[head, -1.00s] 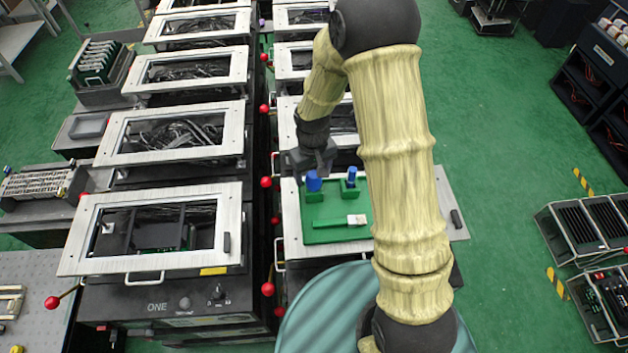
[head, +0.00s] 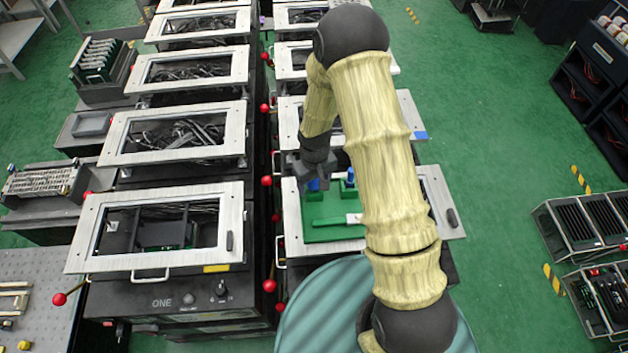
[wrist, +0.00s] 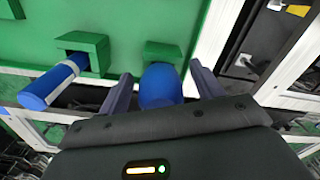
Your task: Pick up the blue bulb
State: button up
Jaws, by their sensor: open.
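The blue bulb (head: 314,185) stands in a green holder on the green board (head: 333,234). In the wrist view the bulb (wrist: 160,86) is rounded and plain blue, with a green block (wrist: 165,51) at its far end. My gripper (head: 316,178) is over the bulb in the head view. In the wrist view my gripper (wrist: 160,72) is open, with one finger on each side of the bulb. Whether the fingers touch it I cannot tell. The bulb's lower part is partly hidden by the gripper body.
A second blue piece with a white band (wrist: 52,82) stands in another green block close beside. A white-ended green handle (head: 352,219) lies on the board. Framed panels and red-knobbed levers (head: 267,181) line the left.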

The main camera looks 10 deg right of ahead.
jog(key=c, duration=1.1)
jog(key=shift+o, duration=0.2)
notch_tip(320, 180, up, 10)
jog(key=b, duration=0.3)
dwell(0.5)
